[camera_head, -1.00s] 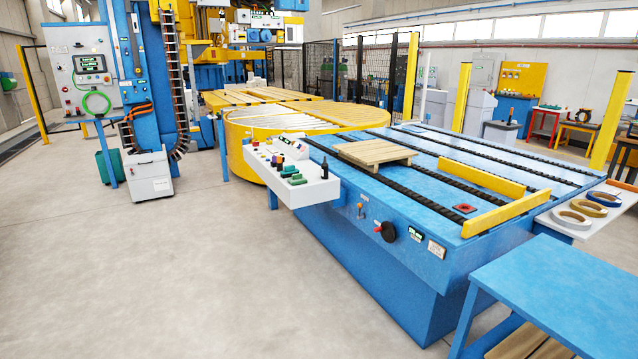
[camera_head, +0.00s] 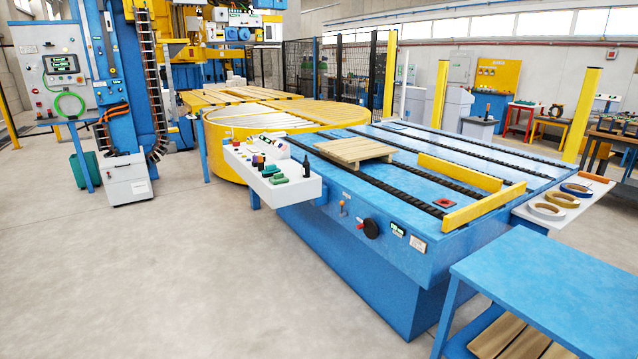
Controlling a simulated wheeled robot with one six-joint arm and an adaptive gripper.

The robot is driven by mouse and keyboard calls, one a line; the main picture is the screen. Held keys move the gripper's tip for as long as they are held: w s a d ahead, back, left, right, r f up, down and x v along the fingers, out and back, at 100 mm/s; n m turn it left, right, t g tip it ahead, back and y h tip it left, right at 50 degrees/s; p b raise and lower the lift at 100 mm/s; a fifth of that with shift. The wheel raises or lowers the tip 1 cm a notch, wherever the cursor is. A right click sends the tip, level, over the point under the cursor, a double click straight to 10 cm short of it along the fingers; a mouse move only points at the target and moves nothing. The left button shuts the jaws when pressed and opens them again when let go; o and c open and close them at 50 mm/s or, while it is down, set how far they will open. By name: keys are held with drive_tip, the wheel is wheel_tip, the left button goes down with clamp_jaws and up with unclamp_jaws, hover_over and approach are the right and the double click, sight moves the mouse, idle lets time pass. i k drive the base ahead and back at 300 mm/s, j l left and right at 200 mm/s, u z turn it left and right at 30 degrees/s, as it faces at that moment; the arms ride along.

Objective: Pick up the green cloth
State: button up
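Small green items lie on a white shelf (camera_head: 305,189) at the near left corner of the blue conveyor table. One green piece (camera_head: 278,179) lies near the shelf's front edge, and another green piece (camera_head: 270,171) lies just behind it. They are too small to tell which is the green cloth. A dark bottle (camera_head: 306,167) stands upright to their right, apart from them. My gripper is not in view.
The blue conveyor table (camera_head: 400,240) carries a wooden pallet (camera_head: 354,150) and yellow rails. A lower blue table (camera_head: 545,285) stands at front right. A white cabinet (camera_head: 127,180) stands at left. The grey floor (camera_head: 180,280) in front is clear.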

sight(278, 178)
drive_tip(key=i+j+u, duration=0.15)
drive_tip(key=i+j, duration=0.3)
drive_tip(key=i, duration=0.15)
drive_tip(key=i+j+u, duration=0.15)
drive_tip(key=i+j, duration=0.2)
drive_tip(key=i, duration=0.3)
drive_tip(key=i+j+u, duration=0.15)
drive_tip(key=i+j, duration=0.15)
drive_tip(key=i, duration=0.35)
drive_tip(key=i+j+u, duration=0.15)
drive_tip(key=i, duration=0.5)
drive_tip(key=i+j+u, duration=0.15)
drive_tip(key=i, duration=0.5)
